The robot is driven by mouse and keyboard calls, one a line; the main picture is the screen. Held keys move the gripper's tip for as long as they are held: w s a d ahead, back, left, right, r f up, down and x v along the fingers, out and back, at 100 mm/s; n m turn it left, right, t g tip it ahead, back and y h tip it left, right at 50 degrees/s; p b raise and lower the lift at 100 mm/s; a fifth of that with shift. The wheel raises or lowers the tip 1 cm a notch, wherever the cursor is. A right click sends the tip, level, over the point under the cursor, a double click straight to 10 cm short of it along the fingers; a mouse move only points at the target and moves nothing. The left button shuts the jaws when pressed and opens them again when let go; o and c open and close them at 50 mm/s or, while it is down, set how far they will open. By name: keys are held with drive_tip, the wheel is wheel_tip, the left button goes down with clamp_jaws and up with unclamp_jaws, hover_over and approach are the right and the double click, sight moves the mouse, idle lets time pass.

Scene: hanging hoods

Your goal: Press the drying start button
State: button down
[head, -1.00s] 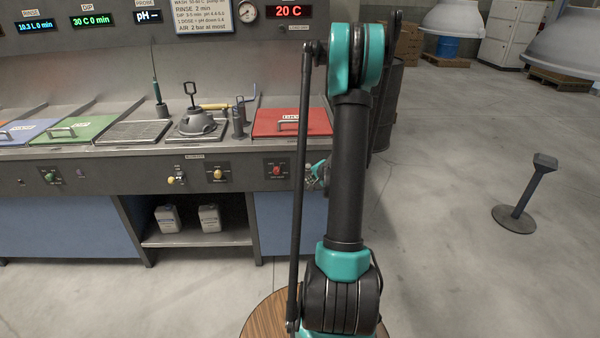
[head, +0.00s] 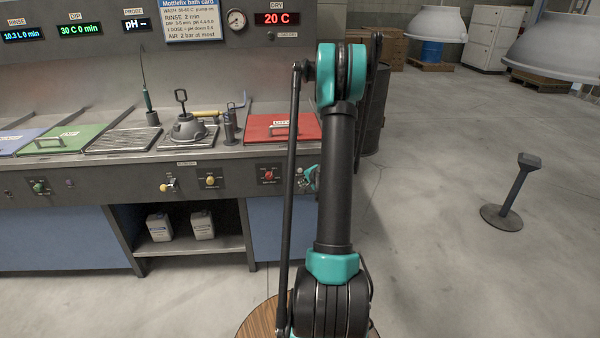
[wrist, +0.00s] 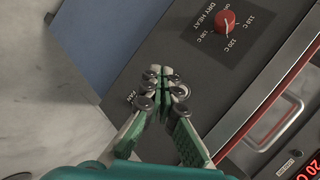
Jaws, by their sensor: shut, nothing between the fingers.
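My gripper (wrist: 160,88) is shut and empty in the wrist view. Its fingertips are in front of the dark panel, close beside a small round metal-rimmed part (wrist: 182,90) that looks like a button. The fingers partly cover it and the small white label beside it, so I cannot tell whether they touch. The red DRY HEAT knob (wrist: 227,22) is above and right of the fingertips. In the head view the knob (head: 268,175) is on the bench front below the red lid, and my gripper (head: 311,178) shows partly behind my arm.
The red lid (head: 283,130) with its handle lies on the bench top. The red DRY display (head: 277,18) reads 20 C. Other knobs, including a yellow one (head: 210,181), sit further left. Open floor lies to the right, with a dark post (head: 513,190) standing there.

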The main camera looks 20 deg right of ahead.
drive_tip(key=shift+w+d, duration=0.3)
drive_tip(key=shift+w, duration=0.7)
drive_tip(key=shift+w+d, duration=0.3)
drive_tip(key=shift+w, duration=0.7)
drive_tip(key=shift+w+d, duration=0.3)
drive_tip(key=shift+w, duration=0.7)
drive_tip(key=shift+w, duration=0.15)
drive_tip(key=shift+w+d, duration=0.1)
drive_tip(key=shift+w, duration=0.15)
drive_tip(key=shift+w+d, duration=0.1)
drive_tip(key=shift+w, duration=0.25)
drive_tip(key=shift+s, duration=0.1)
drive_tip(key=shift+s+a, duration=0.25)
drive_tip(key=shift+s, duration=0.45)
drive_tip(key=s, duration=0.2)
drive_tip(key=s+a, duration=0.1)
drive_tip(key=s, duration=0.1)
drive_tip(key=shift+s+a, duration=0.15)
drive_tip(key=shift+s, duration=0.25)
